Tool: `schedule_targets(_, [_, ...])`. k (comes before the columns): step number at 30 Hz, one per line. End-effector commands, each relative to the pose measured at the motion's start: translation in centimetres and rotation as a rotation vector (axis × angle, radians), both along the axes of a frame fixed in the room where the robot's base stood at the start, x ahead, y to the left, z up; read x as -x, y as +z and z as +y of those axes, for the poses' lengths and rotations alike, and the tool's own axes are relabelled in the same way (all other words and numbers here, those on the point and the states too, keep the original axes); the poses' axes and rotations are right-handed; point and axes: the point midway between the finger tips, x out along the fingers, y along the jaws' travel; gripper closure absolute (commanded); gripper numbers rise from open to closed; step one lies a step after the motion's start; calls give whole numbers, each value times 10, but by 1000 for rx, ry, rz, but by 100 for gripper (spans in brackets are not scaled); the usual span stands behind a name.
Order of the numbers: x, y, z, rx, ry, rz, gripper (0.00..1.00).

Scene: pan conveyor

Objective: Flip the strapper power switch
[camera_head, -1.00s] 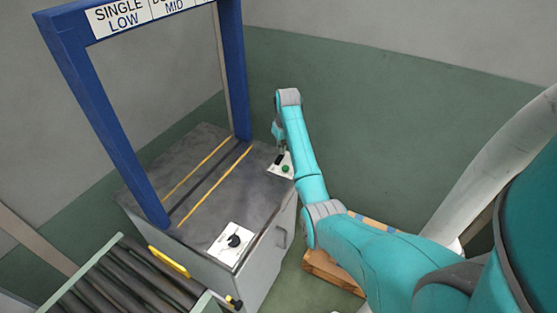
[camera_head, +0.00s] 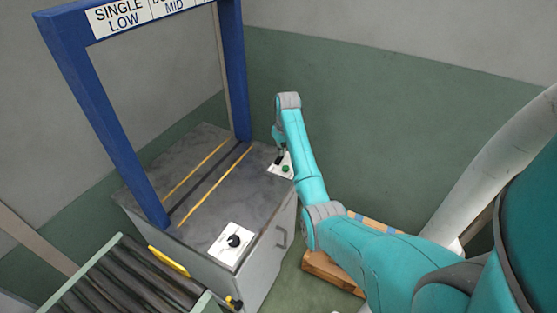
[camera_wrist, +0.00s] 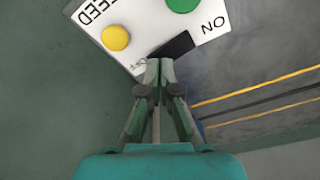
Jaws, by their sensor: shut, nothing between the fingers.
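The power switch (camera_wrist: 174,46) is a black rocker on a white control panel (camera_wrist: 207,20), between the printed words ON and OFF. My gripper (camera_wrist: 160,66) is shut and empty, with its fingertips at the OFF end of the rocker. They partly cover the OFF label. I cannot tell whether they touch the switch. In the head view my gripper (camera_head: 279,153) is over the small white panel (camera_head: 273,168) at the far right corner of the strapper top (camera_head: 215,185), and it hides most of the switch.
A green button (camera_wrist: 182,3) and a yellow button (camera_wrist: 116,37) sit close to the switch. A second white panel with a black knob (camera_head: 234,241) is at the strapper's near corner. The blue arch (camera_head: 110,125) spans the strapper, and a roller conveyor (camera_head: 110,285) stands at lower left.

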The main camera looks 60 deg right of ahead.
Motion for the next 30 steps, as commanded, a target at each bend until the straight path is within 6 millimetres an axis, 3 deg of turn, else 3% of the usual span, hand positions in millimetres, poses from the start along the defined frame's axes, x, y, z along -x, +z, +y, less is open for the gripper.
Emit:
schedule_targets(24, [0,-11,0,0,0,1,100])
schedule_targets(30, [0,-4,0,0,0,-1,100])
